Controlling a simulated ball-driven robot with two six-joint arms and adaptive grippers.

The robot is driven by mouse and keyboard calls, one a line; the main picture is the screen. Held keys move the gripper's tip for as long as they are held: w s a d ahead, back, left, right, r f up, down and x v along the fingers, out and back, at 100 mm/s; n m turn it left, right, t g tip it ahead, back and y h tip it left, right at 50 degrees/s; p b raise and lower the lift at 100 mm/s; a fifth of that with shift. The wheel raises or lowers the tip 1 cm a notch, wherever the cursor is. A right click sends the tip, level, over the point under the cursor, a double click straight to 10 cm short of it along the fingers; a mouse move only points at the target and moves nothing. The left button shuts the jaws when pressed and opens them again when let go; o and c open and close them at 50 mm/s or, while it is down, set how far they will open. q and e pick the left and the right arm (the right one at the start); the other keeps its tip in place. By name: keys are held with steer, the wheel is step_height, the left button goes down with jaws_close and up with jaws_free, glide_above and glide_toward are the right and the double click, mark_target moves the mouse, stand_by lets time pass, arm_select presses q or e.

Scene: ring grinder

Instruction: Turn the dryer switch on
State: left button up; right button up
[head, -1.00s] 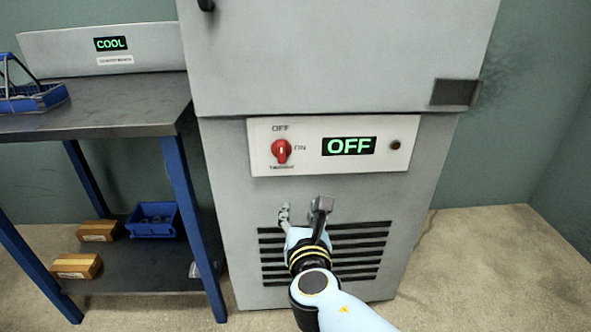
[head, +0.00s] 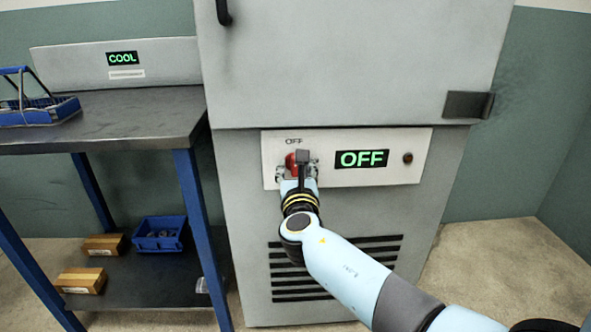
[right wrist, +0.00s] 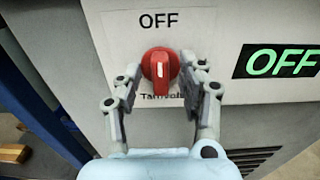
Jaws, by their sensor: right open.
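The red rotary dryer switch (head: 291,160) sits on the white control panel (head: 340,175) of the grey dryer. In the right wrist view the switch (right wrist: 160,66) has its white pointer line vertical, under the OFF label. The green display (head: 362,159) reads OFF. My right gripper (right wrist: 158,85) is open, with one finger on each side of the switch's lower part; I cannot tell whether they touch it. In the head view the right gripper (head: 297,168) partly hides the switch and the ON label. My left gripper is not in view.
A dark bench (head: 110,125) with blue legs stands close left of the dryer. It carries a blue basket (head: 40,110) and a COOL display (head: 122,58). A door handle (head: 223,12) and a hinge block (head: 468,105) stick out above the panel.

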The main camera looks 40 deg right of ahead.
jaws_close()
